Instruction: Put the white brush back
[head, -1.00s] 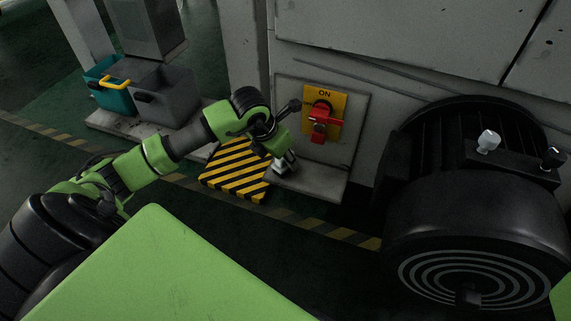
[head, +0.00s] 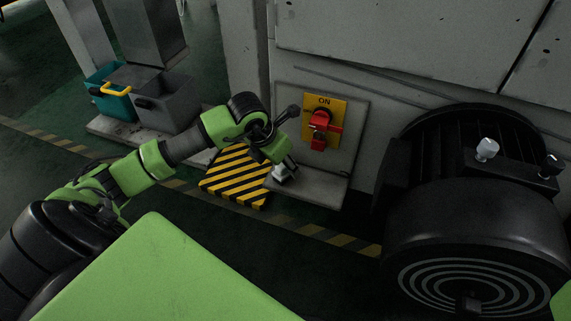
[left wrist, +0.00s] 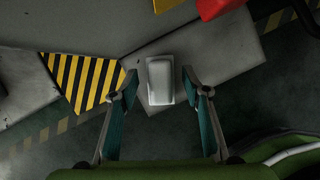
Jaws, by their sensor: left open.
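A small pale, whitish block, which looks like the white brush, sits on the grey ledge (head: 318,188) below the switch panel; the block (head: 279,174) is partly covered by my gripper in the head view. In the left wrist view the block (left wrist: 160,80) lies lengthwise between the lines of my two fingers. My left gripper (head: 286,165) is open and points down at the block, with a visible gap at each side in the left wrist view (left wrist: 159,80). Its height above the ledge is hard to tell. My right gripper is not in view.
A red rotary switch (head: 321,130) on a yellow plate is just right of my gripper. A large black motor (head: 470,225) with a white knob (head: 487,149) and a black knob (head: 553,163) stands right. Teal (head: 108,104) and grey (head: 172,108) bins stand back left.

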